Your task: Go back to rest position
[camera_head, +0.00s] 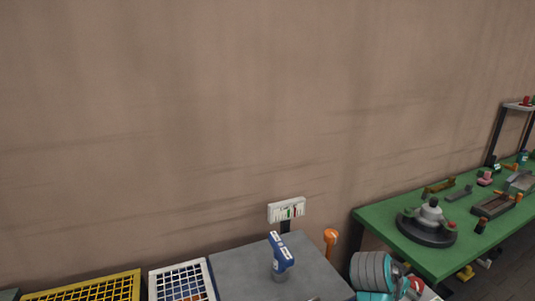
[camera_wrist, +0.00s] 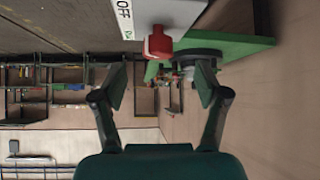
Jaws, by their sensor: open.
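My gripper (camera_wrist: 162,84) shows in the wrist view with its two dark fingers spread wide apart. Nothing is held between them. Beyond the fingertips, towards the top of that view, is a red block-like part (camera_wrist: 158,42) beside a pale panel (camera_wrist: 128,18) marked "OFF". I cannot tell how far the red part is from the fingers. In the head view, teal and grey rounded parts of my arm show at the bottom, right of centre. My gripper cannot be made out there.
A green table (camera_head: 385,215) with several metal parts stands at the right. A grey bench top (camera_head: 237,262) carries a blue-and-white upright object (camera_head: 281,253). An orange-topped post (camera_head: 330,238) stands beside it. Yellow (camera_head: 128,278) and white (camera_head: 208,272) crates are at lower left. The wall is bare.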

